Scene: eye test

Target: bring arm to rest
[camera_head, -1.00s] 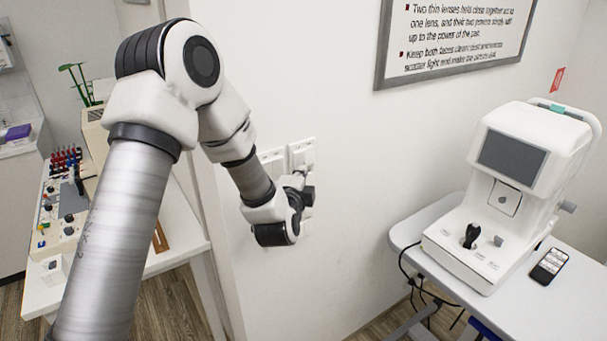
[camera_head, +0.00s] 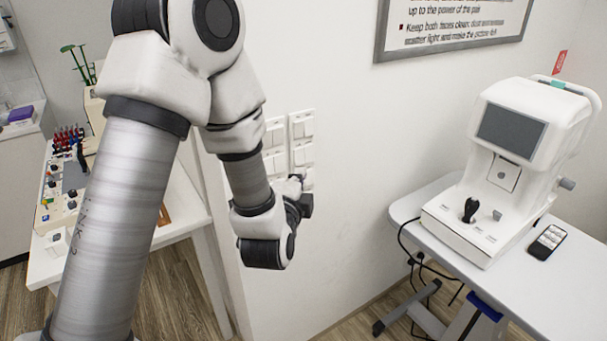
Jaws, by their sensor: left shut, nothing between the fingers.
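My left arm (camera_head: 115,225) comes in from the left, with a silver link rising to a white and black elbow. Its forearm hangs down from there to the wrist (camera_head: 262,250) in front of the white wall. My left gripper (camera_head: 302,194) is small, dark and partly hidden by the wrist. It is shut and empty, and points away from me towards the wall switches (camera_head: 302,130). I cannot tell whether it touches the wall. My right gripper is out of view.
On the left, behind my arm, is a white bench (camera_head: 45,272) with small tools. A framed sign (camera_head: 455,25) hangs above.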

